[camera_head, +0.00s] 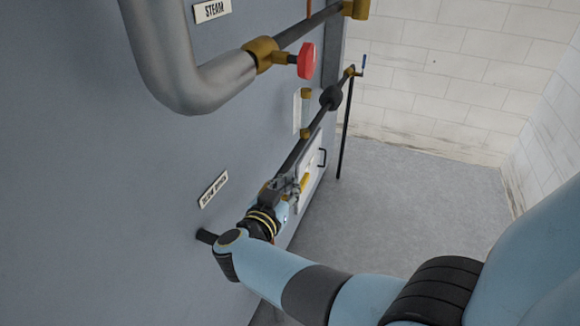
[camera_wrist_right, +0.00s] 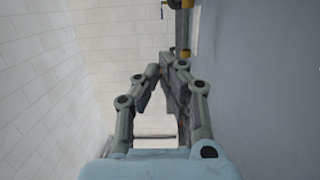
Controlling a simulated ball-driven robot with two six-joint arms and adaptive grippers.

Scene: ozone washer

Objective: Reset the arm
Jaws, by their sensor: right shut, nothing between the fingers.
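My right arm comes in from the lower right of the head view and reaches to the grey-blue washer panel (camera_head: 120,190). My right gripper (camera_head: 298,182) is shut and empty, close to the panel and its dark pipe (camera_head: 292,157). In the right wrist view the gripper (camera_wrist_right: 165,65) has its fingers together at the tips, with nothing visible between them. The head view does not show whether the gripper touches the pipe or panel. My left gripper is in neither view.
A large grey pipe (camera_head: 180,75) bends out of the panel at upper left. A red valve handle (camera_head: 306,61) sits on a brass fitting (camera_head: 262,54). The floor (camera_head: 410,210) to the right is clear up to the white brick walls (camera_head: 450,70).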

